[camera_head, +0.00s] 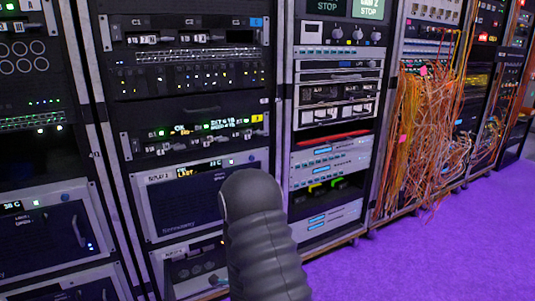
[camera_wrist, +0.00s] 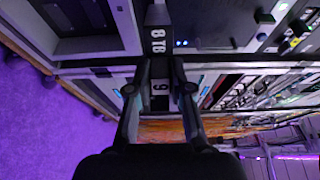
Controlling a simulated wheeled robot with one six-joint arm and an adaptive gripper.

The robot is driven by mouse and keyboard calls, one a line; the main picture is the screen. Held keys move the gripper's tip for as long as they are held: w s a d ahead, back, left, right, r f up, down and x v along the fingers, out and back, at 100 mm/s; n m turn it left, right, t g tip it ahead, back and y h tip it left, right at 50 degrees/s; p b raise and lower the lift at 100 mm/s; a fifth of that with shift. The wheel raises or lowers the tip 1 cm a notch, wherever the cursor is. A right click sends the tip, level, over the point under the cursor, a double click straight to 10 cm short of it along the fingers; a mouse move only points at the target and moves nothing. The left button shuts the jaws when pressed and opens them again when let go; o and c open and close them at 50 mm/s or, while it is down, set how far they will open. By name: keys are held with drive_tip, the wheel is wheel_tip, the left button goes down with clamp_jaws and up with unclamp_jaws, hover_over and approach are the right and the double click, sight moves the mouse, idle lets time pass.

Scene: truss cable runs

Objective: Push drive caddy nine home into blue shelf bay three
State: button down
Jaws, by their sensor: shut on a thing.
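My gripper (camera_wrist: 160,89) is in the wrist view, its two fingers closing from either side on a dark drive caddy (camera_wrist: 160,104) with a white "9" label. A strip marked "8 TB" (camera_wrist: 158,40) lies just beyond it, in line with the fingers. The caddy's far end and the bay opening are hidden, so I cannot tell how deep it sits. In the head view my dark ribbed arm covers the gripper and the caddy. Pale shelf units with blue labels (camera_head: 318,150) stand right of my arm; I cannot read bay numbers.
Equipment racks fill the head view. A tangle of orange cables (camera_head: 425,125) hangs from the rack at the right. A red bar (camera_head: 333,138) lies above the pale units. The purple floor (camera_head: 430,250) is clear at the lower right.

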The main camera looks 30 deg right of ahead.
drive_tip(key=w+d+r+m+g+h+b, duration=0.2)
drive_tip(key=d+r+m+g+h+b, duration=0.6)
drive_tip(key=d+r, duration=0.95)
wheel_tip(320, 180, up, 16)
drive_tip(key=w+d+r+n+t+y+p, duration=0.1)
drive_tip(key=n+t+y+p, duration=0.15)
drive_tip(key=n+t, duration=0.2)
drive_tip(key=s+a+r+n+t+y+p, duration=0.2)
drive_tip(key=a+r+n+y, duration=0.15)
drive_tip(key=r, duration=0.65)
drive_tip(key=s+a+r+n+t+y+p, duration=0.1)
drive_tip(key=a+r+n+y+p, duration=0.3)
drive_tip(key=r, duration=0.6)
drive_tip(key=s+a+r+t+y, duration=0.2)
drive_tip(key=r+y, duration=0.3)
drive_tip(key=r, duration=0.5)
drive_tip(key=shift+w+d+f+p, duration=0.1)
drive_tip(key=shift+w+p, duration=0.5)
drive_tip(key=shift+w, duration=0.8)
drive_tip(key=shift+w+f+p, duration=0.1)
drive_tip(key=shift+w+p, duration=0.5)
drive_tip(key=shift+w, duration=0.8)
drive_tip(key=shift+w+p, duration=0.3)
drive_tip(key=shift+w, duration=1.8)
